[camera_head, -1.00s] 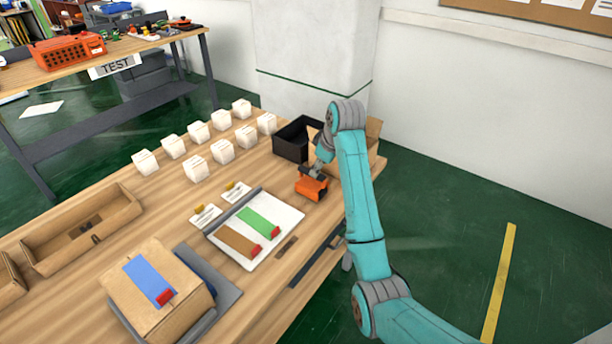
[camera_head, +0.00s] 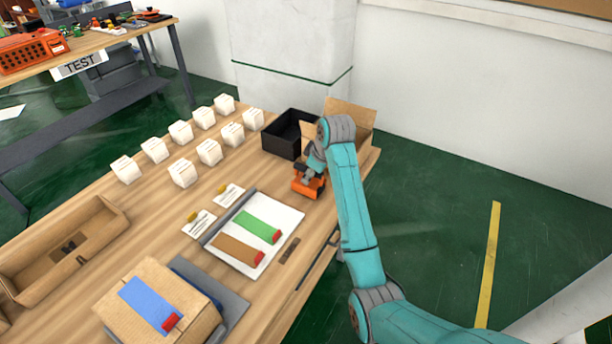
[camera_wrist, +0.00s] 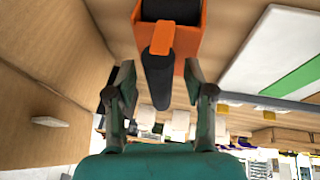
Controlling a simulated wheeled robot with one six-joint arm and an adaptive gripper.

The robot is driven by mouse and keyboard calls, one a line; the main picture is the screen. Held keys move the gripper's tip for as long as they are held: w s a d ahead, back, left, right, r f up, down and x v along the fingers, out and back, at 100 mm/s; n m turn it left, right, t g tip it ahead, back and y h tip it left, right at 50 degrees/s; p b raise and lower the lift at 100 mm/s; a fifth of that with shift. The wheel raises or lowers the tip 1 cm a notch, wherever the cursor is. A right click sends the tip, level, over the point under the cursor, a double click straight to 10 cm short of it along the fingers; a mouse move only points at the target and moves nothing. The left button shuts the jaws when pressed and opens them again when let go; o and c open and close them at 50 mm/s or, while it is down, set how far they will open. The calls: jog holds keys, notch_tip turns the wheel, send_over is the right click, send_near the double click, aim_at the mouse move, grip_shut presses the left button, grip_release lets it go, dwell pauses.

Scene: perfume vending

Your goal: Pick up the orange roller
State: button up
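The orange roller (camera_head: 306,187) is on the wooden table, to the right of the white board and in front of the black bin. My gripper (camera_head: 311,174) is down at the roller and partly covers it. In the wrist view the roller's orange body (camera_wrist: 184,40) is at the top, and its dark handle points down between my two fingers. My gripper (camera_wrist: 160,70) is open there, with a visible gap between each finger and the handle.
A black bin (camera_head: 284,134) and an open cardboard box (camera_head: 350,113) stand close behind my gripper. A white board (camera_head: 277,215) with green and brown strips lies nearby. Several white boxes (camera_head: 209,152) stand in rows. A carton (camera_head: 130,322) with blue tape is at the front.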

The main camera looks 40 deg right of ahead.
grip_shut()
jog(key=shift+r, duration=0.1)
